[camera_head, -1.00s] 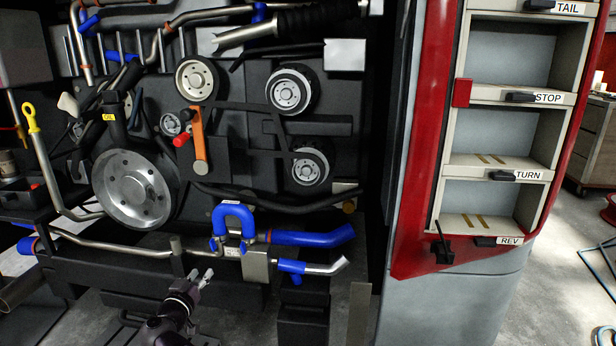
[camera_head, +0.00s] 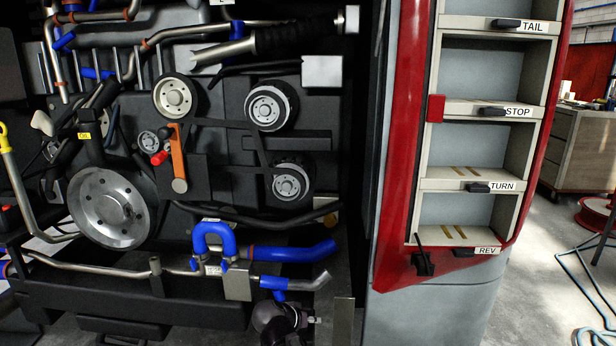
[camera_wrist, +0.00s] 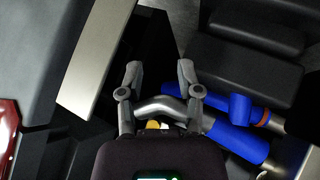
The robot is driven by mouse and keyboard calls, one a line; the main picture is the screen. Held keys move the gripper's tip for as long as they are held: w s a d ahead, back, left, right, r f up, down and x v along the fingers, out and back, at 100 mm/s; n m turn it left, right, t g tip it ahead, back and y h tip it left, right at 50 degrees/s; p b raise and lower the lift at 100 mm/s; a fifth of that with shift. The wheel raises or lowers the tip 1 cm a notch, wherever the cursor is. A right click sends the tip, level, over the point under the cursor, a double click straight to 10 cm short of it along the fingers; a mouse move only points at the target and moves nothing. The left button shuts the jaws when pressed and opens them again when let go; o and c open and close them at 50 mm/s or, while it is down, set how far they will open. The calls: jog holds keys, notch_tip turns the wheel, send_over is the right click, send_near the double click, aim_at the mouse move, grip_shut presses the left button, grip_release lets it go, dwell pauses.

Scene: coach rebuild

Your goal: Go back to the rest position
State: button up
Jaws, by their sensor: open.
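My gripper (camera_wrist: 159,70) shows in the wrist view with its two fingers apart and nothing held between the tips. Behind the fingers, a bent metal pipe end (camera_wrist: 163,104) joins a blue hose (camera_wrist: 236,143); I cannot tell the gap between them and the fingers. In the head view, my dark wrist is low at the centre, just below the metal-tipped blue hose (camera_head: 287,282); the fingertips are not clear there.
The engine bay holds a large metal pulley (camera_head: 107,208), an orange lever (camera_head: 179,160) and a blue U-shaped hose (camera_head: 213,238). A red-framed shelf column (camera_head: 394,180) with labelled compartments stands at right. Open floor (camera_head: 545,270) lies beyond it.

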jog(key=s+d+f+n+g+y+p, duration=0.1)
jog(key=s+d+f+g+y, duration=0.2)
jog(key=s+d, duration=0.4)
jog(key=s+d+f+g+y, duration=0.25)
jog(key=s+d+g, duration=0.2)
jog(key=d, duration=0.55)
notch_tip(320, 180, up, 38)
jog(key=p, duration=3.7)
jog(key=shift+a+y+p, duration=0.15)
jog(key=shift+y+p, duration=0.2)
jog(key=shift+p, duration=0.05)
